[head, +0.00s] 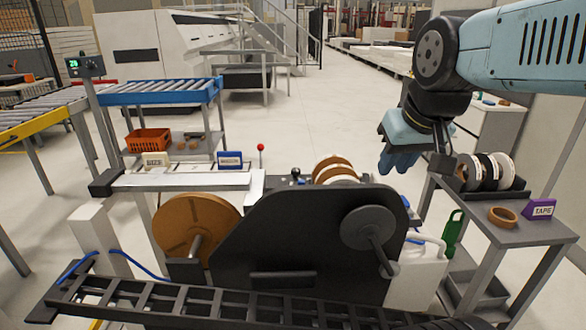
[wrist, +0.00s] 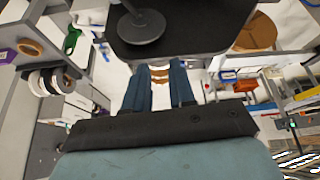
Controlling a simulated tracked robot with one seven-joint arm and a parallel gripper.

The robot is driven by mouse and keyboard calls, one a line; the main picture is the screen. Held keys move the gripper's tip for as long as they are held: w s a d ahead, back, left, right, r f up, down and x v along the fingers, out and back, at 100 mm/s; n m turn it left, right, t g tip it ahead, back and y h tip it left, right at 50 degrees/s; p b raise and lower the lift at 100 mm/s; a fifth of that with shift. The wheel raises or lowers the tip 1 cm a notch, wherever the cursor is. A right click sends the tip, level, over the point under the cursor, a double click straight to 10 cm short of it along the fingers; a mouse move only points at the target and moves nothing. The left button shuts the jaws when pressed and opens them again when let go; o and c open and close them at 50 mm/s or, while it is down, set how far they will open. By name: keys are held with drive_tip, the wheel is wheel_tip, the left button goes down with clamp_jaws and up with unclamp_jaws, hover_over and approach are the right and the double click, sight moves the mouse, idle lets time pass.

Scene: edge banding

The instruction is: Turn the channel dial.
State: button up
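A dark grey round disc (head: 368,228) with a rod handle is mounted on the right of the black machine panel (head: 290,235). The disc also shows at the top of the wrist view (wrist: 140,27). No label marks it as the channel dial, and I cannot tell whether it is that dial. My gripper (head: 390,168) hangs above and behind the panel's right end, apart from the disc. In the wrist view its two blue fingers (wrist: 160,70) stand apart with nothing held between them.
A wooden disc (head: 196,228) sits left of the panel, and tan rolls (head: 335,170) stand behind it. A grey side table (head: 480,215) at right holds tape rolls and a purple TAPE sign (head: 540,208). A post at left carries a small green-lit display (head: 85,65).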

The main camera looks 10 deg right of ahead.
drive_tip(key=o, duration=0.6)
drive_tip(key=w+r+n, duration=0.1)
drive_tip(key=w+r, duration=0.3)
drive_tip(key=w, duration=0.5)
drive_tip(key=shift+w+r+n+g, duration=0.3)
drive_tip(key=shift+w+r+g, duration=0.1)
drive_tip(key=shift+o, duration=1.1)
drive_tip(key=w+r+n, duration=0.1)
drive_tip(key=w+r, duration=0.1)
drive_tip(key=w, duration=0.5)
drive_tip(key=shift+w+a+g+y, duration=0.15)
drive_tip(key=shift+w+g+y, duration=0.15)
drive_tip(key=shift+w, duration=0.05)
drive_tip(key=n+g, duration=0.4)
drive_tip(key=n, duration=0.6)
hover_over(296, 169)
wheel_tip(296, 169, down, 28)
wheel_tip(296, 169, down, 14)
drive_tip(key=shift+r, duration=0.2)
drive_tip(key=shift+m, duration=0.3)
drive_tip(key=c, duration=1.1)
